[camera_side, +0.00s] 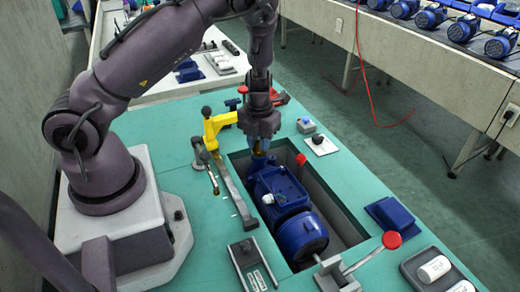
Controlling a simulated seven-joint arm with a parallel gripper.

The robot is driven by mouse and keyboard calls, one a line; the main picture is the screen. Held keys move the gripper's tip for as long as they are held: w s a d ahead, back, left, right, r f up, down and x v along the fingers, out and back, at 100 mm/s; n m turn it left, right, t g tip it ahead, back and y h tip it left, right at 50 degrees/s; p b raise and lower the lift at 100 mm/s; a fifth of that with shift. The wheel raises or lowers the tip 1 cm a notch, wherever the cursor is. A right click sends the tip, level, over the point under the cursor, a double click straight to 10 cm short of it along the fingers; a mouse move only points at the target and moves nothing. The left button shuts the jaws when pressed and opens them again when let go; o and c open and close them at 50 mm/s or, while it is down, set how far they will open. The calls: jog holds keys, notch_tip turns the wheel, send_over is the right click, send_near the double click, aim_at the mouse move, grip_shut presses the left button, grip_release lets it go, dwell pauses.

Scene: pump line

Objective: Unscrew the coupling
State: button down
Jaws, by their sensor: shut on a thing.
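A blue pump (285,195) with a round ribbed motor end (301,236) lies in a rectangular recess in the green bench top. My gripper (260,147) points down at the far end of the pump, over the recess. Its fingers are shut on a small part there, which I take to be the coupling. The fingers hide most of that part, so its thread and seating cannot be seen. A bit of blue pump body shows just under the fingertips.
A yellow clamp-like fixture (216,128) stands close left of my gripper, with a grey bar (235,193) along the recess. A red-knobbed lever (391,240) stands at the near right. A blue block (389,216) and a tray of white cylinders (414,267) lie right.

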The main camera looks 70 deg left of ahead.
jog(key=n, duration=0.5)
jog(key=shift+s+f+n, duration=0.25)
jog(key=shift+n, duration=0.45)
jog(key=shift+w+r+n, duration=0.25)
jog(key=shift+n, duration=0.05)
jog(key=c, duration=1.2)
grip_release()
jog(key=shift+o, duration=0.2)
jog(key=shift+r, duration=0.1)
